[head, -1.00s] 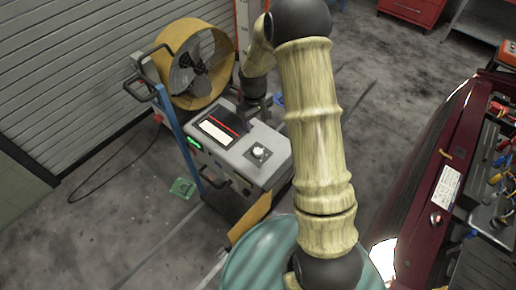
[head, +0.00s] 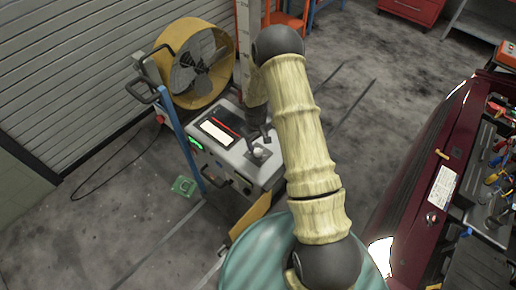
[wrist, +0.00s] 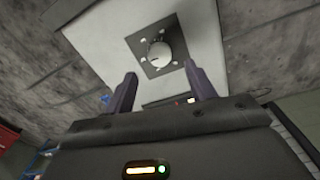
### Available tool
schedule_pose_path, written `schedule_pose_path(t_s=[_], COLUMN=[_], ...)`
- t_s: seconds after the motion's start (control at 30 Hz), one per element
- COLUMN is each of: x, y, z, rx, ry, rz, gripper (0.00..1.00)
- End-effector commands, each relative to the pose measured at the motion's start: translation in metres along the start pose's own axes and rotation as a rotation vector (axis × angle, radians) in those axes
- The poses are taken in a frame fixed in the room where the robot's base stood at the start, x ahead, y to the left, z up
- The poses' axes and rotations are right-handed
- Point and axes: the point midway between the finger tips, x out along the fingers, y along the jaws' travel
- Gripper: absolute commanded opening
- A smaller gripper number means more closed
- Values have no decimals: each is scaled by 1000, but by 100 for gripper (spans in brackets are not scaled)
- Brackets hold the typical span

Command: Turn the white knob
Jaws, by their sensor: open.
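The white knob (head: 259,152) sits on a dark square plate on top of the grey console (head: 231,146). In the wrist view the knob (wrist: 158,55) is round and shows just beyond my fingertips, roughly centred between them. My gripper (head: 258,138) is above and beside the knob in the head view, partly hidden by my arm. In the wrist view my gripper (wrist: 160,70) is open, with its two dark fingers apart and nothing between them. I cannot tell whether a finger touches the knob.
The console also carries a dark panel with a white screen (head: 216,132). A yellow fan (head: 194,68) stands behind it, and a blue-posted cart handle (head: 176,125) is at its left. A dark red car (head: 420,200) is at the right.

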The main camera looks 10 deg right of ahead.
Motion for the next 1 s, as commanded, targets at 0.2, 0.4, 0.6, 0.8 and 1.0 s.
schedule_pose_path(t_s=[0.2, 0.4, 0.6, 0.8, 1.0], x=[30, 54, 64, 64, 64], y=[0, 0, 0, 0, 0], z=[1, 0, 0, 0, 0], rx=[0, 0, 0, 0, 0], ry=[-2, -2, 0, 0, 0], rz=[0, 0, 1, 1, 1], gripper=[55, 55, 55, 55, 22])
